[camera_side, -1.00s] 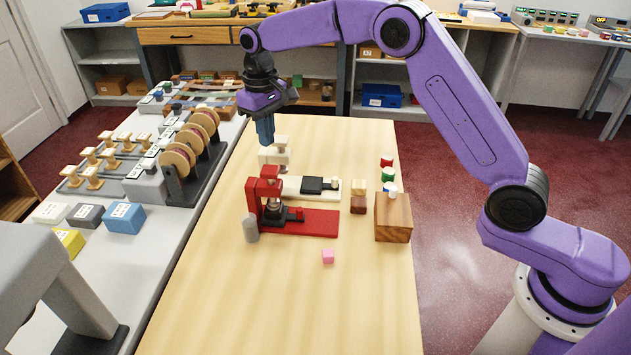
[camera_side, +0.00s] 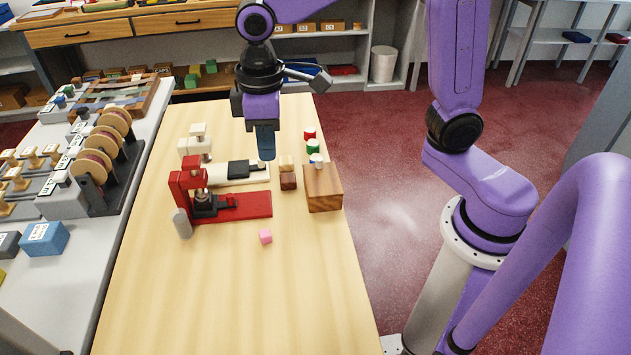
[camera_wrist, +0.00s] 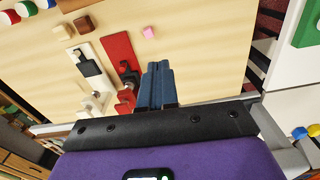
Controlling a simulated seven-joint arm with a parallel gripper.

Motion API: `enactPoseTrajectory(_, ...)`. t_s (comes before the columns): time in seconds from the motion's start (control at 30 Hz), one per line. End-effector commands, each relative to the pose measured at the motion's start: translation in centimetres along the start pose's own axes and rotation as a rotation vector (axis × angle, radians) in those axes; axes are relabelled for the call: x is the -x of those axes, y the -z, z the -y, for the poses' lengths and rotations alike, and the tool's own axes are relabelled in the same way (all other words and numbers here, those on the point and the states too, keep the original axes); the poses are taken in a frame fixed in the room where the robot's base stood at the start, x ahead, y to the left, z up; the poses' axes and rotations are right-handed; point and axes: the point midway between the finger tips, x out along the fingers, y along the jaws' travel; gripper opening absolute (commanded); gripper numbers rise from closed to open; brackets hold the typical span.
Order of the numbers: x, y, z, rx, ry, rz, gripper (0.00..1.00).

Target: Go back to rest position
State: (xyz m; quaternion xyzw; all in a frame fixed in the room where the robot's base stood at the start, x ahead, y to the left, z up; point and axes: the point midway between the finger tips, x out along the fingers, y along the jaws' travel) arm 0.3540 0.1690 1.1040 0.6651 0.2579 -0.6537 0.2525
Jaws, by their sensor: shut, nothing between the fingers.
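My gripper (camera_side: 265,148) has blue fingers pointing down over the far part of the wooden table (camera_side: 240,300). The fingers are together with nothing between them. They hang in front of the far end of the white device's base, apparently above the table. In the wrist view the shut blue fingers (camera_wrist: 158,80) reach up from the bottom centre, with the table beyond them.
A red press (camera_side: 245,206), a white press (camera_side: 225,175), a grey cylinder (camera_side: 182,224), a pink cube (camera_side: 265,237), a small two-tone block stack (camera_side: 288,178) and a wooden block (camera_side: 322,188) stand on the table. Spools (camera_side: 103,150) stand left. The table's near part is clear.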

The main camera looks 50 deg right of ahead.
Motion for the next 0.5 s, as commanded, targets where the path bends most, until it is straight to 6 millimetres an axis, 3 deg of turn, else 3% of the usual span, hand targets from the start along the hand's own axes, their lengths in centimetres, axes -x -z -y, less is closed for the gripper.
enactPoseTrajectory(0.2, -0.3, -7.7, 2.2, 0.127, 0.003, -0.005, 0.0)
enactPoseTrajectory(0.5, -1.9, -17.8, 3.9, 0.288, 0.007, -0.011, 0.0)
